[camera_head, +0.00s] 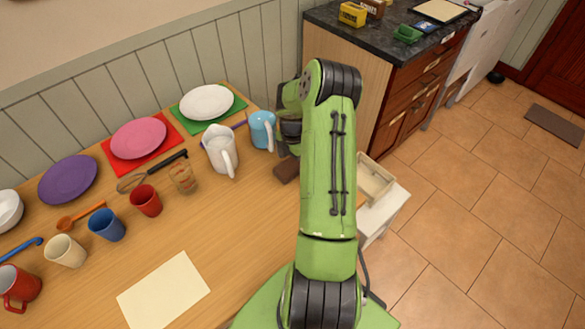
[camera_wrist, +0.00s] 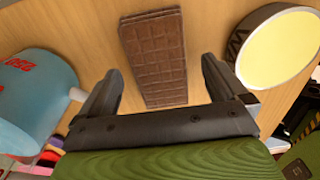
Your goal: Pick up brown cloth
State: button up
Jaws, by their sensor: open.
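The brown cloth (camera_head: 286,170) lies flat on the wooden table near its right end, partly hidden by my arm in the head view. In the wrist view the brown cloth (camera_wrist: 156,45) is a dark brown rectangle with a grid of raised squares. My gripper (camera_wrist: 158,72) is open, its fingers apart, with the lower part of the cloth showing between them. Nothing is held. I cannot tell the exact height of the fingertips above the cloth. In the head view the gripper is mostly hidden behind my green arm.
A light blue mug (camera_head: 262,130) stands close to the cloth; in the wrist view it (camera_wrist: 38,95) is left of the fingers. A round yellow-faced object (camera_wrist: 280,48) is on the right. A white pitcher (camera_head: 220,150), several cups and plates fill the table's left.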

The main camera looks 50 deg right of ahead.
aim_at(292, 164)
jog(key=shift+f, duration=0.35)
jog(key=c, duration=1.1)
notch_tip(292, 164, up, 10)
jog(key=shift+r+p, duration=0.1)
jog(key=shift+p, duration=0.9)
jog(key=o, duration=0.5)
jog(key=shift+c, duration=0.2)
jog(key=c, duration=0.4)
